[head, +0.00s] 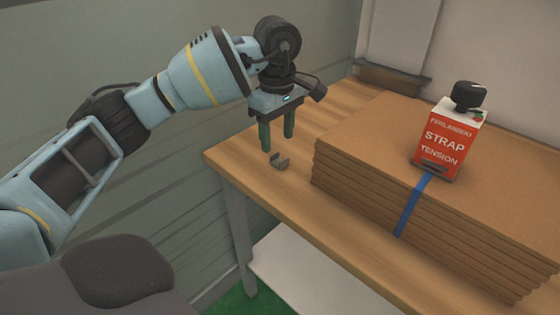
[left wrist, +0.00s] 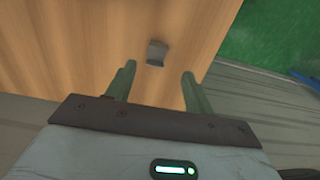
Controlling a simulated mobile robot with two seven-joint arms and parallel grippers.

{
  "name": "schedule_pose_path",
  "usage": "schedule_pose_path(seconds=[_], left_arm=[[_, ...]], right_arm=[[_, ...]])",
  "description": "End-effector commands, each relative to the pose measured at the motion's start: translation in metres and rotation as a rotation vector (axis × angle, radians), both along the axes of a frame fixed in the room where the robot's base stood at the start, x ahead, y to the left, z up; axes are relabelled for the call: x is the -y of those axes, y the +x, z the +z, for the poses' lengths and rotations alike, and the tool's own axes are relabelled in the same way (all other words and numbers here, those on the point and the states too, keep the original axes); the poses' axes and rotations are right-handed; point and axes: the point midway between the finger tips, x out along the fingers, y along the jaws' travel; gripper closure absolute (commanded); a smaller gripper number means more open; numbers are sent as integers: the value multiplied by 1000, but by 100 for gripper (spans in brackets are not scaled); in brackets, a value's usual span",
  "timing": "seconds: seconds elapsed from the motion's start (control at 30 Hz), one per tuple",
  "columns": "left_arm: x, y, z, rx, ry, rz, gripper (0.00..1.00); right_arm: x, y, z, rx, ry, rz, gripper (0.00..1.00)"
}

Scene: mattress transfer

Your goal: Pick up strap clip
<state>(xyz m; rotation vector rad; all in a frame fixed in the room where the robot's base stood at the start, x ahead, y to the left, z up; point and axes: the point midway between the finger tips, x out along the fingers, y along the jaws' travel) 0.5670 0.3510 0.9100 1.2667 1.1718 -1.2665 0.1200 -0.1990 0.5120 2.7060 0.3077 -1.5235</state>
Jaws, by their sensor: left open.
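The strap clip (head: 279,161) is a small grey metal U-shaped piece lying on the wooden table (head: 240,160), near its left corner. My left gripper (head: 277,143) points down just above the clip, with its two green fingers apart and nothing between them. In the left wrist view the clip (left wrist: 156,53) lies on the wood beyond the fingertips, roughly between the lines of the two fingers (left wrist: 158,76). The clip and fingers look apart. My right gripper is not in view.
A stack of brown cardboard sheets (head: 400,200) stands right of the clip, with a blue strap (head: 411,207) down its front. A red and white "STRAP TENSION" box (head: 445,140) with a black knob sits on it. A wall is close behind my left arm.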

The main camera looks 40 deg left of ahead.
Motion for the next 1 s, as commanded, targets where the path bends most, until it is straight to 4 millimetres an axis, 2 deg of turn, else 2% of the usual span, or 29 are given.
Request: schedule_pose_path(seconds=[0.27, 0.63, 0.87, 1.0], left_arm=[[1, 0, -10, -1, 0, 0, 47], [6, 3, -55, -2, 0, 0, 47], [6, 4, -57, 0, 0, 0, 47], [6, 4, -57, 0, 0, 0, 63]], right_arm=[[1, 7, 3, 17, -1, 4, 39], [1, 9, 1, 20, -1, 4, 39], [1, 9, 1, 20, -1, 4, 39], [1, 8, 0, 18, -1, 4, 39]])
